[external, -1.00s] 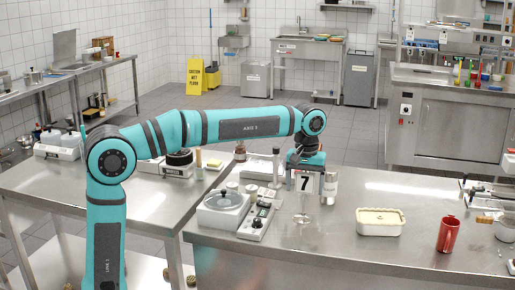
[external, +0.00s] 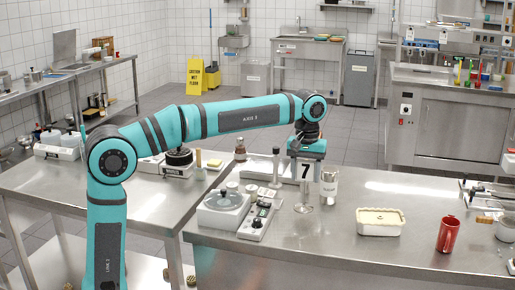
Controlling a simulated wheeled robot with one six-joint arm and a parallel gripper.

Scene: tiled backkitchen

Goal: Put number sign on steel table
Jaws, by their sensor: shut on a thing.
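The number sign (external: 305,173) is a white card with a black 7 on a slim stand with a round foot. My gripper (external: 306,165) points down and is shut on the top of the sign, partly hiding it. The sign is upright, over the front steel table (external: 335,228). Its foot looks a little above the tabletop, but the gap is hard to judge. Another steel table (external: 140,205) stands to the left.
Bare steel lies in front.

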